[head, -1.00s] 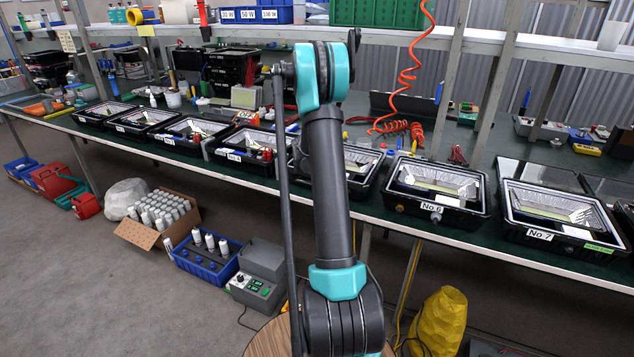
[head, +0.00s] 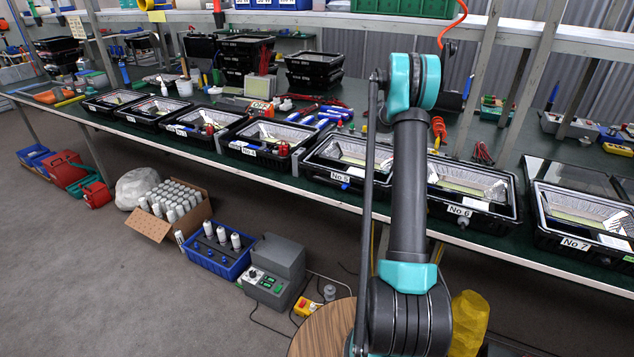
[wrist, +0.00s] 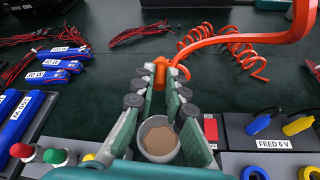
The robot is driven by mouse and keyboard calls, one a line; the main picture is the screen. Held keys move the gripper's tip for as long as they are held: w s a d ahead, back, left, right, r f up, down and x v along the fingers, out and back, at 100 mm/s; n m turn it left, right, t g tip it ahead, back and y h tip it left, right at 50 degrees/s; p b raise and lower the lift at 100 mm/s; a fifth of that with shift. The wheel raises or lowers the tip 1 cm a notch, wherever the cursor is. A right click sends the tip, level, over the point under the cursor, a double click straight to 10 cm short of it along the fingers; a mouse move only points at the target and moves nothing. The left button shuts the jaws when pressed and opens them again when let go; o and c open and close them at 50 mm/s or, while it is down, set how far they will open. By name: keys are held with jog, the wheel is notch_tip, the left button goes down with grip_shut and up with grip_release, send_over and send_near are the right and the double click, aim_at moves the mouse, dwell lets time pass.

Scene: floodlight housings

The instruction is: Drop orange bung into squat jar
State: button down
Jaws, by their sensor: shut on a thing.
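In the wrist view my gripper (wrist: 160,78) is closed around a small orange piece, which looks like the orange bung (wrist: 160,70). An orange coiled hose runs close behind it, so their outlines partly merge. A round pale jar with a brown inside (wrist: 158,140) shows between the finger bases, lower in the picture; I cannot tell whether it is the squat jar. In the head view my arm hides the gripper, and I cannot make out the bung or the jar there.
Black floodlight housings stand along the bench front, among them No 6 (head: 466,195) and No 7 (head: 585,220). The orange coiled hose (wrist: 225,45) crosses the bench. Blue packs (wrist: 62,55) lie at left, a FEED 6 V panel (wrist: 270,130) at right. Dark green bench top is bare in the middle.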

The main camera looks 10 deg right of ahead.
jog(key=shift+f, duration=2.75)
jog(key=c, duration=1.5)
grip_release()
jog(key=shift+s+a, duration=0.1)
jog(key=v, duration=1.2)
